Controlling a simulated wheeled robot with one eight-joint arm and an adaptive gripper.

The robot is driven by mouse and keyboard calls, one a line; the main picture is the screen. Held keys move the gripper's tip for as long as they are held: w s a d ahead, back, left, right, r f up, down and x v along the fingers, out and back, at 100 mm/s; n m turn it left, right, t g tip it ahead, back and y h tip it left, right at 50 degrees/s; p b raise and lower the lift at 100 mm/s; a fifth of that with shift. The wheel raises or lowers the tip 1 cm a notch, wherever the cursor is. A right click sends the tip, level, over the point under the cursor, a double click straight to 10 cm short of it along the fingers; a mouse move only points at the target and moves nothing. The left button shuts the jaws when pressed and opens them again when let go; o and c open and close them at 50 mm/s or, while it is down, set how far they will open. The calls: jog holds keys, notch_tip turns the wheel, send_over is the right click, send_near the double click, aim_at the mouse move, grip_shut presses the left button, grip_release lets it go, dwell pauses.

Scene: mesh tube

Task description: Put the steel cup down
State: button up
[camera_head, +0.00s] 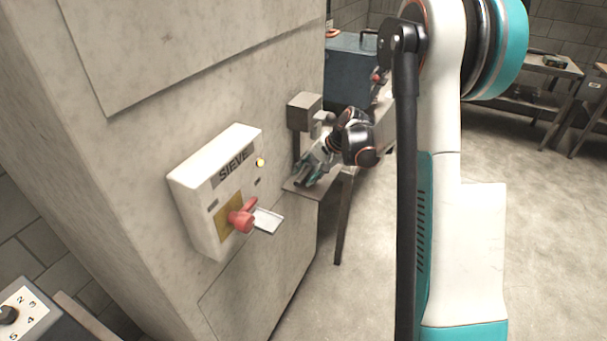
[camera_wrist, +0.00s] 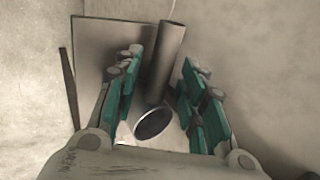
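My gripper (camera_head: 308,172) is over a small metal shelf (camera_head: 300,190) beside the machine wall. In the wrist view my gripper (camera_wrist: 161,68) has its two teal fingers spread apart, with gaps on both sides of what lies between them. A round dark mouth with a bright rim, which looks like the steel cup (camera_wrist: 153,122), shows low between the fingers. No finger visibly touches it. A grey metal tube (camera_wrist: 166,62) reaches down between the fingers, just beyond the rim. The cup cannot be made out in the head view, and its base is hidden in the wrist view.
A grey box (camera_head: 304,111) is mounted above the shelf. A white SIEVE box (camera_head: 217,185) with a red handle (camera_head: 243,216) sticks out from the wall nearer me. A blue-grey bin (camera_head: 350,68) stands behind.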

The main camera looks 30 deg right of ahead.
jog(key=p+v, duration=0.2)
jog(key=v, duration=0.7)
jog(key=shift+r, duration=0.35)
